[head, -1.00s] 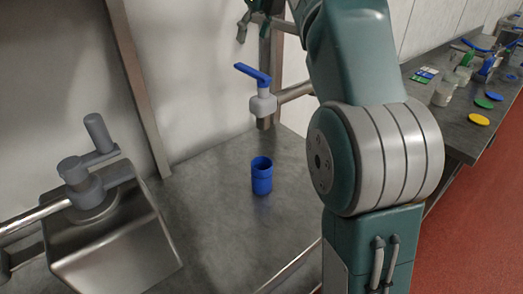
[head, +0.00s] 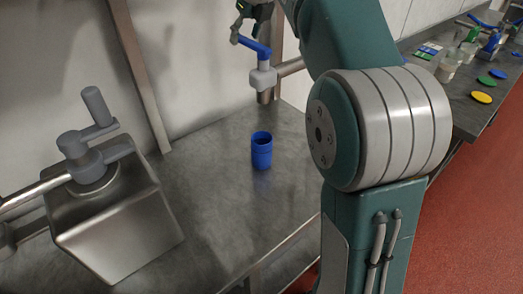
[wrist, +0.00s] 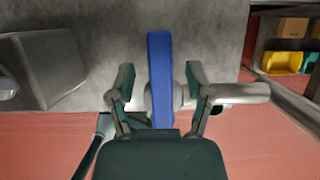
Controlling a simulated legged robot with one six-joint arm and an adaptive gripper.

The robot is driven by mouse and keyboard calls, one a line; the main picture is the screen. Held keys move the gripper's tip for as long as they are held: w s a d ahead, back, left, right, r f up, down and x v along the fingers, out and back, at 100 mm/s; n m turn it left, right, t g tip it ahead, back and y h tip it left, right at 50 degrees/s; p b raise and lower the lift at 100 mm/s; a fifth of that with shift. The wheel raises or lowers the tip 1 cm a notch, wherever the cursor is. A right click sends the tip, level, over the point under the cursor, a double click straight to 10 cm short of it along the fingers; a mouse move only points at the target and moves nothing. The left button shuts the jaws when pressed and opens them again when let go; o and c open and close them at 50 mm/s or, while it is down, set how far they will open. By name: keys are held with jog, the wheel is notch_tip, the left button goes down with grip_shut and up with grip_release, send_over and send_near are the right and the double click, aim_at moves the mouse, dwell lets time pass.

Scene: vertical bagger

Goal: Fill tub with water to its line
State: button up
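The blue tub (head: 262,155) stands upright on the metal bench, below the spout of a water tap (head: 264,78). Its inside is too small to read for water or a line. The tap has a blue lever handle (head: 255,48). My gripper (head: 248,28) is at the outer end of this handle in the head view. In the wrist view, my gripper (wrist: 159,82) is open, with one finger on each side of the blue handle (wrist: 160,65). Gaps show between the fingers and the handle. The tub cannot be made out in the wrist view.
A metal box-shaped vessel with a grey-handled valve (head: 95,165) stands at the left. A back bench (head: 465,110) at the right holds coloured discs and containers. A yellow bin (wrist: 282,62) shows on a shelf. The bench (head: 215,210) around the tub is clear.

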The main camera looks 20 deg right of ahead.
grip_shut()
jog(key=shift+s+a+f+n+y, duration=0.15)
jog(key=shift+a+n+y, duration=0.15)
jog(key=shift+n, duration=0.3)
jog(key=shift+s+a+r+n+y, duration=0.15)
jog(key=shift+a+n+y, duration=0.1)
jog(key=shift+n, duration=0.35)
jog(key=shift+f, duration=0.15)
jog(key=n, duration=0.1)
jog(key=s+a+n+g, duration=0.1)
jog(key=shift+n+y, duration=0.3)
jog(key=shift+y, duration=0.05)
jog(key=shift+s+a+n+g, duration=0.2)
jog(key=shift+s+n+g, duration=0.05)
jog(key=shift+n, duration=0.35)
jog(key=shift+s+a+n+g, duration=0.15)
jog(key=shift+s+n+g, duration=0.1)
jog(key=shift+n, duration=0.35)
